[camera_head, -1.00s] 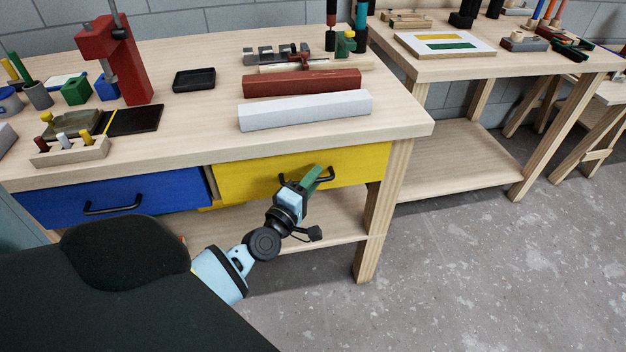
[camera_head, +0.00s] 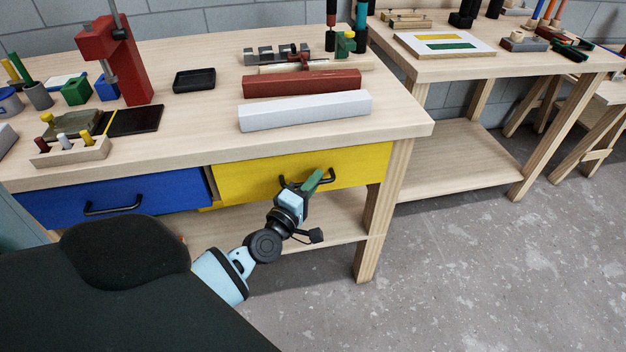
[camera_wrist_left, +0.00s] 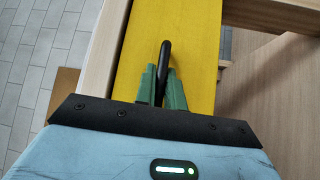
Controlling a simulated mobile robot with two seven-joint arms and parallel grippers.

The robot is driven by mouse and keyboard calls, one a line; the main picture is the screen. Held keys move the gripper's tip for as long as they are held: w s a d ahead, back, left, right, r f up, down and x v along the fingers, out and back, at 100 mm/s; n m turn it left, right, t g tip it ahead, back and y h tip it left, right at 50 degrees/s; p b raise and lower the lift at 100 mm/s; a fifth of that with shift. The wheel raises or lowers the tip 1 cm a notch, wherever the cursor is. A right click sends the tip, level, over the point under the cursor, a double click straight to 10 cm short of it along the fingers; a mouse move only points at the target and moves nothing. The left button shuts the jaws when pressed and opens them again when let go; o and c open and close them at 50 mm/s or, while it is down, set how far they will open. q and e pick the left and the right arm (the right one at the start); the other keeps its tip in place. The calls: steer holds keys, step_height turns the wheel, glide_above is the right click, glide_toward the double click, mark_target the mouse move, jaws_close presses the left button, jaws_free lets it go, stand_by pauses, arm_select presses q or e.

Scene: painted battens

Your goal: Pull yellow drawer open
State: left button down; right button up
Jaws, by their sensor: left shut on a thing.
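The yellow drawer (camera_head: 240,181) sits under the right part of the near workbench, its front about in line with the bench edge. Its black bar handle (camera_head: 291,184) is partly hidden by my left gripper (camera_head: 313,180). In the left wrist view, the green fingers of the left gripper (camera_wrist_left: 162,85) stand on either side of the black handle (camera_wrist_left: 164,58) and are shut on it. The yellow front (camera_wrist_left: 190,40) fills the area behind them. My right gripper is not in these views.
A blue drawer (camera_head: 150,190) with a black handle is left of the yellow one. A white batten (camera_head: 305,110) and a red batten (camera_head: 302,84) lie on the bench top (camera_head: 200,130). A bench leg (camera_head: 378,230) stands right of the drawer. Open floor (camera_head: 440,270) lies in front.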

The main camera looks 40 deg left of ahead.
arm_select(q)
steer(key=s+d+p, duration=0.4)
steer(key=s+d, duration=1.1)
steer(key=d, duration=0.2)
steer(key=shift+d, duration=0.35)
steer(key=c, duration=1.5)
jaws_free()
steer(key=s+f+b, duration=0.1)
steer(key=s, duration=0.7)
steer(key=shift+d, duration=0.25)
